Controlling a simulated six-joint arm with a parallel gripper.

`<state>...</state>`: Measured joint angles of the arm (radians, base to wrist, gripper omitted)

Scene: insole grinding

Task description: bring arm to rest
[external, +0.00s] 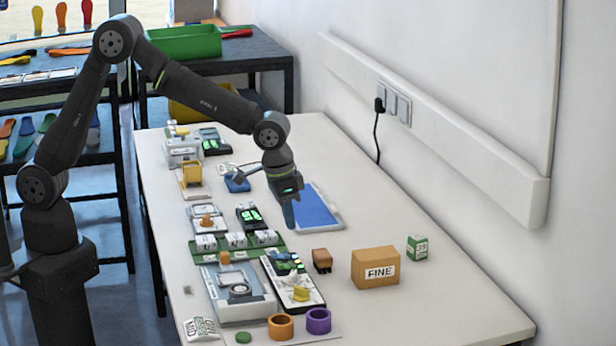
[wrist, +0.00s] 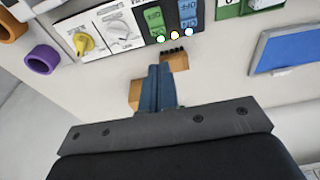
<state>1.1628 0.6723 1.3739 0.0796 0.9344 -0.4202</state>
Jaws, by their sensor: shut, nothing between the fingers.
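My gripper (external: 289,214) hangs from my arm above the white table (external: 390,240), fingers pointing down. In the wrist view its blue fingers (wrist: 160,75) are together with nothing between them. In the external view the gripper is in front of the blue pad (external: 318,207). The small brown brush-like block (external: 322,260) stands on the table nearby, and in the wrist view it (wrist: 174,58) shows just beyond the fingertips. The gripper looks apart from it, but the exact height is hard to tell.
A cardboard box marked FINE (external: 375,267) and a small green-white box (external: 417,248) stand to the right. A control panel with a yellow knob (external: 301,294), an orange ring (external: 280,326) and a purple ring (external: 318,320) lie in front. The wall rail (external: 450,145) borders the table's right side.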

